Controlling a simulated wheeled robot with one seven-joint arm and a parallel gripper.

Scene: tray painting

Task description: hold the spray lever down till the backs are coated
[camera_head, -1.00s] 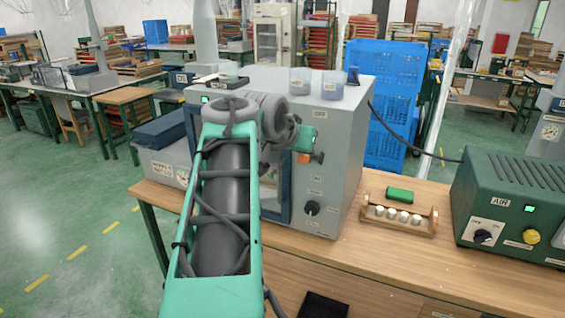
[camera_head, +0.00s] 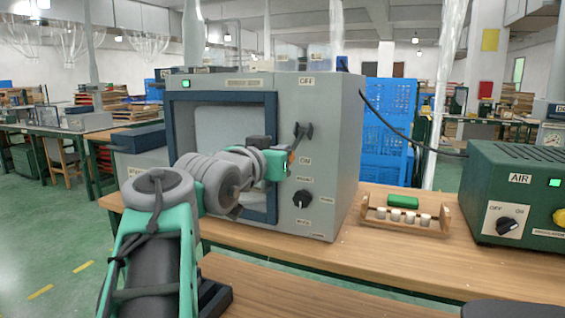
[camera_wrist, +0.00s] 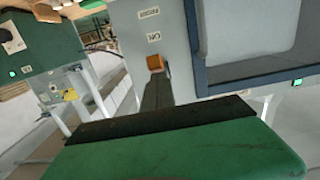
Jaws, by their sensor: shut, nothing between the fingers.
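The grey spray booth (camera_head: 330,140) stands on the wooden bench, with a dark blue-framed window (camera_head: 185,92). On its right panel, a black lever (camera_head: 303,131) sits between the OFF label above and the ON label below. My gripper (camera_head: 290,158) is beside the lever's lower end, left of the ON label. An orange piece shows there. In the wrist view my gripper (camera_wrist: 155,75) is shut, its dark fingers reaching to an orange block (camera_wrist: 155,62) by the ON label. I cannot tell whether they touch the lever. No tray backs are visible; my arm covers part of the window.
A black knob (camera_head: 303,199) is below the lever. A wooden rack (camera_head: 405,219) with several white cylinders and a green block (camera_head: 403,202) stands to the right. The green AIR unit (camera_head: 525,180) has a lit lamp. Bare bench lies in front of the rack.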

